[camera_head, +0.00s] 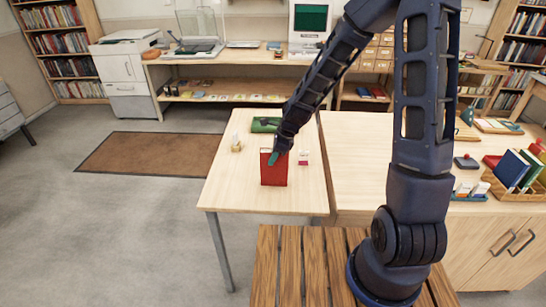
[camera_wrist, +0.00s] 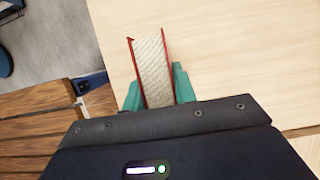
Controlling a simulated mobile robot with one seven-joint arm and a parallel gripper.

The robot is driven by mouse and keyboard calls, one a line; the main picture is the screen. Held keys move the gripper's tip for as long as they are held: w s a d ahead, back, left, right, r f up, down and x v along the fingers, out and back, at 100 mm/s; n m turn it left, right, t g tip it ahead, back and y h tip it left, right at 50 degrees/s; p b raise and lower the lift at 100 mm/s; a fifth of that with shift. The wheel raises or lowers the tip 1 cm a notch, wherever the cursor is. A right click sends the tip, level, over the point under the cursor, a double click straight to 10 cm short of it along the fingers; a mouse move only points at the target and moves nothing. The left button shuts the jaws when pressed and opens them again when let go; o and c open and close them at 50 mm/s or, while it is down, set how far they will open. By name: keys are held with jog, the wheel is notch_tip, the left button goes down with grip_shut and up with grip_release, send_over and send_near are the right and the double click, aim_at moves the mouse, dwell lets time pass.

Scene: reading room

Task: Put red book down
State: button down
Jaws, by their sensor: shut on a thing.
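The red book (camera_head: 274,172) is upright at the front half of the light wooden table (camera_head: 230,190), with its cover toward the head camera. My gripper (camera_head: 273,158) is shut on the book's upper part from above. In the wrist view, the green fingers of my gripper (camera_wrist: 157,88) sit on either side of the book (camera_wrist: 152,62), and its page edges show between two red covers. I cannot tell whether the book's lower edge touches the table.
A green object (camera_head: 265,125) lies behind my gripper on the table. A small pale item (camera_head: 237,144) is to the left, and a small red-and-white item (camera_head: 303,158) is just right of the book. A wooden slatted surface (camera_head: 290,265) is in front. The table's left front is bare.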

jog(key=shift+f, duration=0.1)
jog(key=c, duration=1.1)
grip_release()
jog(key=v, duration=1.2)
jog(key=shift+d+r, duration=0.35)
jog(key=s+d+r+n+t+h, duration=0.1)
jog(key=s+d+r+n, duration=0.4)
jog(key=d, duration=0.4)
jog(key=s+d+r+n+t+h, duration=0.2)
jog(key=s+d+r+n, duration=0.3)
jog(key=d+n, duration=0.2)
jog(key=s+d+r+n+t+h, duration=0.1)
jog(key=s+d+r+n, duration=0.5)
jog(key=d, duration=0.5)
jog(key=shift+d+r+t, duration=0.1)
jog(key=shift+d+t, duration=0.15)
jog(key=shift+t, duration=0.05)
